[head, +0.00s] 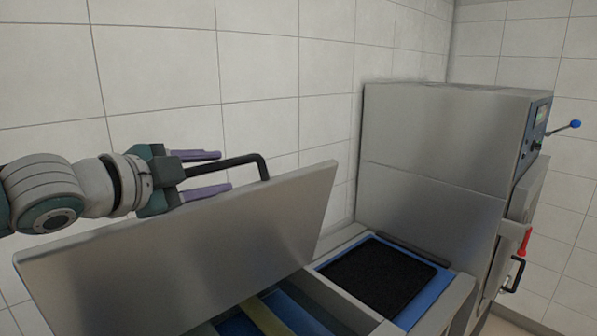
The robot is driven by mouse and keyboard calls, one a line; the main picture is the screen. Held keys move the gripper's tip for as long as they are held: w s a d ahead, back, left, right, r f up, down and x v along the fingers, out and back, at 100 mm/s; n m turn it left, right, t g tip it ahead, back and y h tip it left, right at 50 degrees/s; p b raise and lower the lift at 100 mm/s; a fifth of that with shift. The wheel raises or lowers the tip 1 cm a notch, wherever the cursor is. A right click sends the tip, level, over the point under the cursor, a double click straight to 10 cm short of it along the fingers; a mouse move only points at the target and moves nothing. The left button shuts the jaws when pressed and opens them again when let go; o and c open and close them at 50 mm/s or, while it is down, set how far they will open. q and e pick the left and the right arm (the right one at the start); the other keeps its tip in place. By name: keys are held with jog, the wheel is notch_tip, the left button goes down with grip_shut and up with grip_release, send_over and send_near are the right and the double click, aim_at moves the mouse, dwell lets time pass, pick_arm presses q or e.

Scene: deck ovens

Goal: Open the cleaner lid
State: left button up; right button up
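The cleaner lid (190,255) is a flat steel panel, tilted steeply up from the tank below it. A black bar handle (230,163) stands out from the lid near its upper edge. My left gripper (218,172) comes in from the left at the upper edge of the lid. Its two purple fingers are spread, one above and one below the handle bar, with visible gaps to it. The handle's left end is hidden by the gripper. My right gripper is out of view.
Under the lid is an open tank with blue inside (290,312) and a yellowish bar (262,316). To its right is a blue-rimmed dark panel (375,277). A tall steel machine (435,170) stands at the right. A tiled wall (270,60) is behind.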

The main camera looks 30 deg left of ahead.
pick_arm(q)
jog(key=b+v, duration=0.1)
jog(key=v, duration=0.6)
jog(key=shift+b, duration=0.35)
jog(key=shift+s, duration=0.15)
